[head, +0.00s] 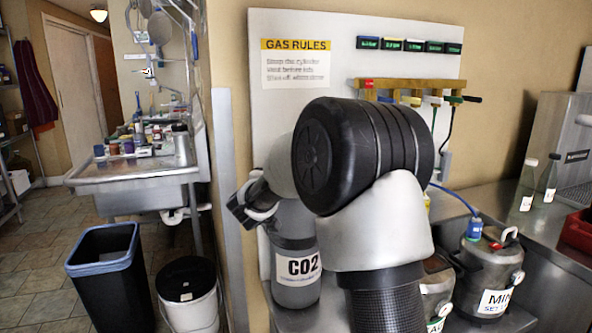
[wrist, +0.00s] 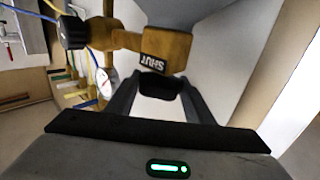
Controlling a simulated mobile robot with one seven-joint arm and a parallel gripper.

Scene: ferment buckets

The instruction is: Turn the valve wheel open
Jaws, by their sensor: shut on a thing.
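In the wrist view a brass valve body (wrist: 120,38) has a block with a black tag reading SHUT. A dark part (wrist: 158,86), which looks like the valve wheel, sits just below that block. My gripper (wrist: 160,92) has one finger on each side of it and is shut on it. Most of the wheel's shape is hidden. In the head view my arm blocks the valve. My gripper, only partly visible there, is at the top left of the grey CO2 cylinder (head: 292,240).
A round gauge (wrist: 103,84) and a black knob (wrist: 71,32) with hoses adjoin the valve. A brass manifold (head: 420,86) is on the wall board. A black bin (head: 108,280) and a white bucket (head: 190,300) stand on the floor.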

